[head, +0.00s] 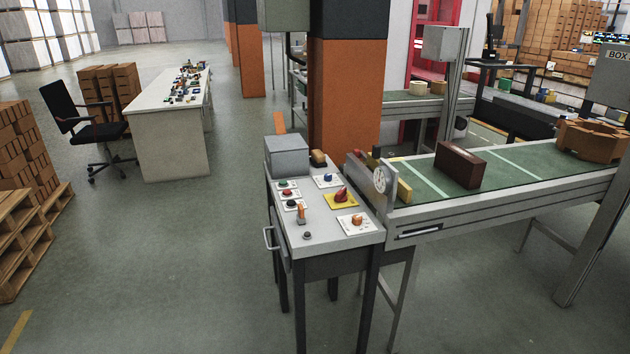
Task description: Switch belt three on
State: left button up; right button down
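A control stand (318,241) with a light top stands in the middle of the view, at the end of a conveyor. On it are a green button (286,184), a dark button (288,193), a red button (291,204), a blue button (327,179), a red knob (341,194) on a yellow plate, an orange-white switch (356,220) on a white plate, an upright orange lever (301,216) and a small dark knob (307,236). Their labels are too small to read. The near conveyor belt (520,162) is green. Neither gripper is in view.
A grey box (287,156) stands at the stand's back. An orange pillar (345,100) rises behind. The floor left of the stand is clear up to pallets (30,235).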

aim_at(341, 197)
jog(key=i+l+u, duration=0.1)
jog(key=i, duration=0.3)
jog(key=i+l+u, duration=0.1)
jog(key=i, duration=0.35)
jog(key=i+l+u, duration=0.1)
jog(key=i+l, duration=0.2)
jog(key=i, duration=0.1)
